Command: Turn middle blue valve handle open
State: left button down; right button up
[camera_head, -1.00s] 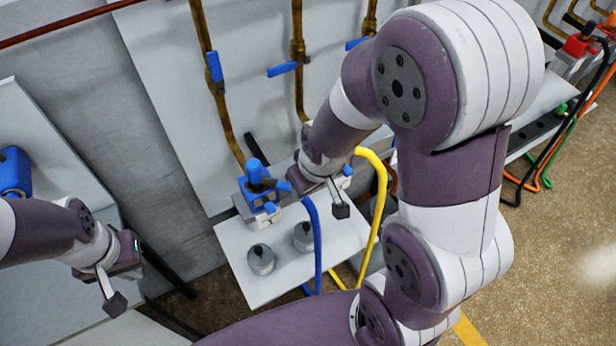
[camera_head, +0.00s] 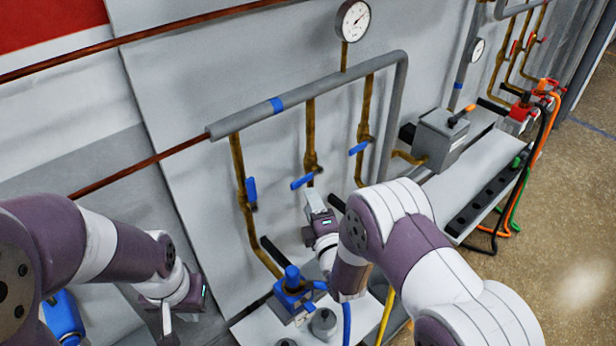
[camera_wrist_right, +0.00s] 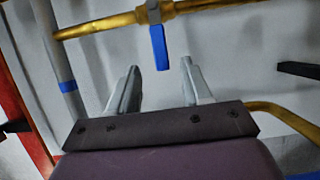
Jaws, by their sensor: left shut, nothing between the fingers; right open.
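The middle blue valve handle (camera_head: 303,181) is on the middle brass pipe (camera_head: 310,130), set crosswise to it. My right gripper (camera_head: 315,198) is open just below this handle in the head view. In the right wrist view, a blue handle (camera_wrist_right: 158,48) lies ahead of my right gripper (camera_wrist_right: 161,66), in line with the gap between its separated fingers. No contact shows. The left blue handle (camera_head: 251,192) lies along its pipe; the right blue handle (camera_head: 358,148) is crosswise. My left gripper (camera_head: 167,328) is shut and empty at lower left, away from the valves.
A grey header pipe (camera_head: 320,92) and gauge (camera_head: 353,20) are above the valves. Below stand a blue fitting (camera_head: 292,288) and grey knob (camera_head: 322,322) on a shelf. A grey box (camera_head: 438,138) is to the right.

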aim_at(301, 184)
jog(key=p+x, duration=0.1)
jog(key=x, duration=0.6)
jog(key=shift+w+a+p, duration=0.15)
jog(key=shift+a+p, duration=0.05)
jog(key=shift+p, duration=0.15)
jog(key=shift+w, duration=0.6)
jog(key=shift+a, duration=0.1)
grip_shut()
